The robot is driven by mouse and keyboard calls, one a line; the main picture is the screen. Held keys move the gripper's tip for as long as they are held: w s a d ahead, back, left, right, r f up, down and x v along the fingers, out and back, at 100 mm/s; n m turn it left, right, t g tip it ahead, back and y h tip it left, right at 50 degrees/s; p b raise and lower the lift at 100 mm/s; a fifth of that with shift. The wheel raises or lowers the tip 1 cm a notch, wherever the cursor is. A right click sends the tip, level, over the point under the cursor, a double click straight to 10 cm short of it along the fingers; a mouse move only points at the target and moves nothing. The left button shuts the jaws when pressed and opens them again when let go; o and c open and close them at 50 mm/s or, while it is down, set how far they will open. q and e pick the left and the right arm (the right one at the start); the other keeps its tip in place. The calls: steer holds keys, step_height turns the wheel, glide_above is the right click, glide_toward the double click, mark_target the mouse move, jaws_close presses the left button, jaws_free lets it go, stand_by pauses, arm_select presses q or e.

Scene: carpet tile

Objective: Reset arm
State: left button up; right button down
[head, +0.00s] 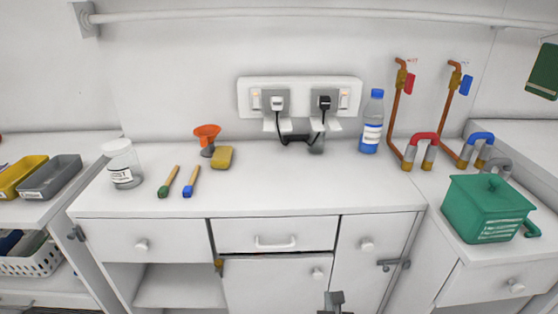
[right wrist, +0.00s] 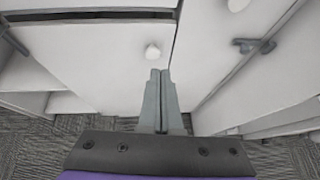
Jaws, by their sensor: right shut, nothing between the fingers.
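My right gripper (head: 335,298) shows at the bottom edge of the head view, in front of the white cabinet's lower doors. In the right wrist view the right gripper (right wrist: 160,75) has its two grey fingers together, with nothing between them. It points at a cabinet door (right wrist: 100,60) with a round white knob (right wrist: 152,51) just beyond the fingertips. I cannot tell whether the fingers touch the door. My left gripper is not in view.
The white counter (head: 270,190) bears a bottle (head: 371,125), a jar (head: 122,165), two brushes (head: 169,182), an orange funnel (head: 207,135) and a sponge (head: 222,157). A green box (head: 486,208) stands at right. A grey latch (head: 393,264) sticks out from the cabinet front. Trays (head: 52,177) stand at left.

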steer(key=s+d+f+m+g+y, duration=0.1)
steer(key=s+m+g, duration=0.3)
steer(key=s+m, duration=0.95)
steer(key=s+d+f+m+g+y, duration=0.2)
steer(key=s+m, duration=0.5)
steer(key=m, duration=1.4)
arm_select(q)
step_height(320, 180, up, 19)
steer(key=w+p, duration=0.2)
steer(key=p, duration=1.4)
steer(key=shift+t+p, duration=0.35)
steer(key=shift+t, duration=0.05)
arm_select(e)
step_height(320, 180, up, 19)
steer(key=w+a+h, duration=0.1)
steer(key=w, duration=0.2)
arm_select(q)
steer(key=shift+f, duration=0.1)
arm_select(e)
steer(key=shift+s, duration=0.1)
